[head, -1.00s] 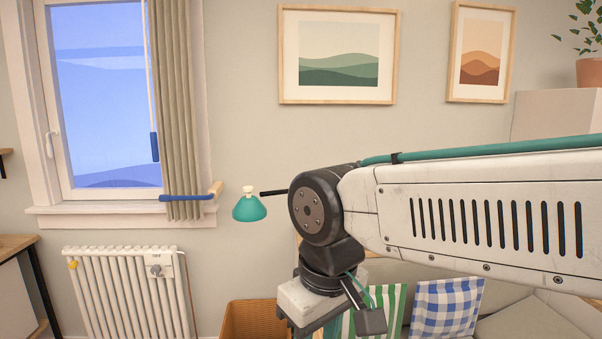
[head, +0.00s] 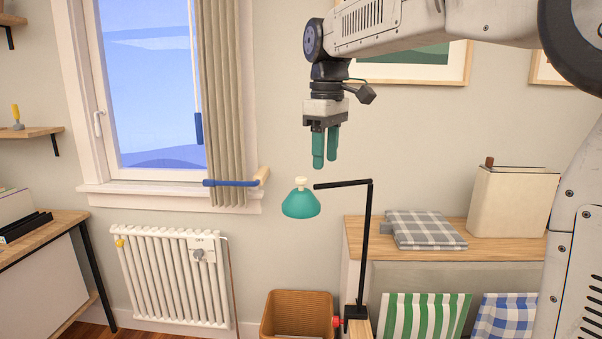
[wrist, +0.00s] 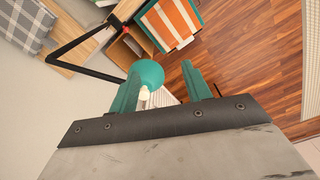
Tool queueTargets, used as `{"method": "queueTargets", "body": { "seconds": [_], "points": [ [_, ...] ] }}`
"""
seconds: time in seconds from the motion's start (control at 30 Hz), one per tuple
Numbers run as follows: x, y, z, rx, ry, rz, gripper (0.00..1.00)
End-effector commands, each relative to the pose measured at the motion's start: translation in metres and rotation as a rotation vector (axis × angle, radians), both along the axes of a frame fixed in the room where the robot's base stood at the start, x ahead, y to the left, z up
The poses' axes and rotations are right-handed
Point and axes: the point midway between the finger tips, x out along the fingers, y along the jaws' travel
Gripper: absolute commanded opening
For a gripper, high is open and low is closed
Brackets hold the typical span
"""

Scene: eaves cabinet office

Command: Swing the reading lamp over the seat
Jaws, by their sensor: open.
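The reading lamp has a teal shade (head: 300,204) with a cream knob (head: 301,183) on top. Its black arm (head: 343,184) runs right to an upright post clamped at the shelf end, by a red knob (head: 338,321). In the wrist view the shade (wrist: 148,72) and knob lie beyond my open fingers (wrist: 160,78), nearer the left one; contact cannot be seen.
A wooden shelf top (head: 365,236) holds a grey checked cloth (head: 425,230) and a cream box (head: 511,202). A wicker basket (head: 296,312) stands below the lamp. The wrist view shows an orange-striped cushion (wrist: 170,25).

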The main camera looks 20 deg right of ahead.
Motion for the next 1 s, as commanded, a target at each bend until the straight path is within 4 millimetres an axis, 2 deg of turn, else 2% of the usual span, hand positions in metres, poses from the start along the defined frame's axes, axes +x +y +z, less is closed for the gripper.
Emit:
{"method": "queueTargets", "body": {
  "seconds": [0.03,0.1,0.2,0.3,0.47,0.8,1.0],
  "points": [
    [0.026,0.003,0.001,-0.002,0.009,0.050,0.48],
    [0.054,0.007,0.003,-0.003,0.017,0.121,0.48],
    [0.084,0.011,0.003,-0.004,0.025,0.199,0.48],
    [0.102,0.014,0.002,-0.004,0.028,0.249,0.48],
    [0.112,0.015,-0.004,-0.004,0.032,0.280,0.48],
    [0.111,0.016,-0.056,-0.004,0.033,0.280,0.48],
    [0.111,0.016,-0.074,-0.004,0.030,0.279,0.48]
  ]
}}
